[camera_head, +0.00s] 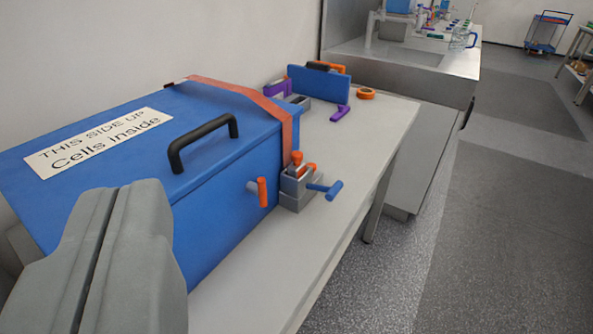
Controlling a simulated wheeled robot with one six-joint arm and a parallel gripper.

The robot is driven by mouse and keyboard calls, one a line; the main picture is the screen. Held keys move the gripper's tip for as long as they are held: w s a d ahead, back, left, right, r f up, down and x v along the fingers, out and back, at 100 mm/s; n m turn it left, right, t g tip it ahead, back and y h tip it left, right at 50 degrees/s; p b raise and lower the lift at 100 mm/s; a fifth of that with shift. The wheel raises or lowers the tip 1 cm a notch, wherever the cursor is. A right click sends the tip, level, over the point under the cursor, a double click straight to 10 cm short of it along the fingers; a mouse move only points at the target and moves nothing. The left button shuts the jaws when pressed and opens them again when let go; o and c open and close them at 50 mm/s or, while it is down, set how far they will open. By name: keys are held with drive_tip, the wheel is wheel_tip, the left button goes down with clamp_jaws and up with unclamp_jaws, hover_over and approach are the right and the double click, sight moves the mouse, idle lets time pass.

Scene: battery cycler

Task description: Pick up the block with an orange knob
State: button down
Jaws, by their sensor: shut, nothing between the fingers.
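A small grey block (293,186) stands on the white table just right of the blue box, near the table's front edge. An orange knob (297,159) sits at its top, with a second orange part just beside it. A blue handle (326,189) sticks out from its right side. The block's left side is close to the box; I cannot tell if they touch. My gripper (118,192) is at the lower left, over the box's left part, far from the block. Its two grey fingers are shut together and hold nothing.
The large blue box (160,165) has a black handle on top, an orange strap and an orange-tipped peg (262,192). Behind the block are a blue panel (320,90), a purple part and an orange ring (366,94). The white table (345,150) is clear right of the block.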

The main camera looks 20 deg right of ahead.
idle(0.3)
drive_tip(key=c, duration=1.6)
unclamp_jaws()
drive_tip(key=shift+w, duration=0.15)
drive_tip(key=o, duration=0.4)
drive_tip(key=w+d+g, duration=0.1)
drive_tip(key=w, duration=0.1)
drive_tip(key=w+d+g, duration=0.1)
drive_tip(key=w, duration=0.1)
drive_tip(key=w+h, duration=0.1)
drive_tip(key=w, duration=0.1)
drive_tip(key=shift+d+r+g, duration=0.4)
drive_tip(key=shift+c, duration=0.2)
drive_tip(key=n+g+y, duration=0.3)
drive_tip(key=n+g, duration=0.1)
drive_tip(key=g, duration=0.6)
hover_over(297, 153)
drive_tip(key=s+d, duration=0.1)
drive_tip(key=s, duration=0.1)
wheel_tip(297, 153, down, 15)
drive_tip(key=shift+x, duration=2.4)
